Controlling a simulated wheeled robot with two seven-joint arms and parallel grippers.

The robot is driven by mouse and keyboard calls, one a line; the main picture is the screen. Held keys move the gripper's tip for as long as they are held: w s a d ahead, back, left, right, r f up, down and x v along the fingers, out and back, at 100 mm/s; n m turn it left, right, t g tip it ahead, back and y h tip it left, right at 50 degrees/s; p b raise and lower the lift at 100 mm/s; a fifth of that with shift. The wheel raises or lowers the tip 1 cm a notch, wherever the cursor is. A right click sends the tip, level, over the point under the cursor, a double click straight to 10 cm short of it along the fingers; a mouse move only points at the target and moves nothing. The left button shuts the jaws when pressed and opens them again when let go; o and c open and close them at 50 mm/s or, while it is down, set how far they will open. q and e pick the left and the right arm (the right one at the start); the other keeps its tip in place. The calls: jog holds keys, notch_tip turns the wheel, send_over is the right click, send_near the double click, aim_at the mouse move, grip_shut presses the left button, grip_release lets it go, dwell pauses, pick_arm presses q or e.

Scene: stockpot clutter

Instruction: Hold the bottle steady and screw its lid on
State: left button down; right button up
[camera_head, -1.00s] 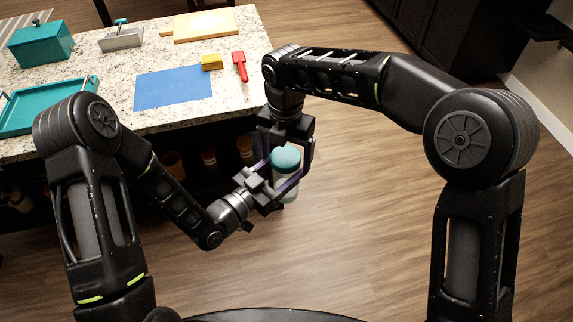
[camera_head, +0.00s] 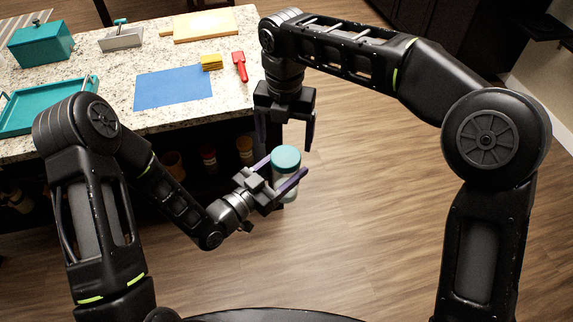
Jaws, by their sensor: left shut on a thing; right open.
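The bottle (camera_head: 287,189) is pale and translucent, held upright in the air in front of the counter. A teal lid (camera_head: 286,157) sits on top of its mouth; I cannot tell how tightly it is seated. My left gripper (camera_head: 284,180) is shut around the bottle's body, below the lid. My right gripper (camera_head: 284,140) is open and empty, pointing down, above and slightly behind the lid. It is apart from the lid.
The granite counter (camera_head: 115,75) carries a blue mat (camera_head: 173,87), yellow sponge (camera_head: 212,62), red-handled tool (camera_head: 240,67), cutting board (camera_head: 205,27), teal box (camera_head: 40,44) and teal tray (camera_head: 45,108). Shelves below hold several jars. The wooden floor (camera_head: 380,200) to the right is clear.

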aim_at(286, 156)
jog(key=shift+r+n, duration=0.6)
jog(key=shift+r, duration=0.1)
jog(key=shift+f, duration=0.1)
jog(key=shift+f, duration=3.95)
jog(key=shift+c, duration=0.4)
jog(key=c, duration=1.4)
jog(key=m, duration=0.6)
jog(key=shift+m, duration=0.3)
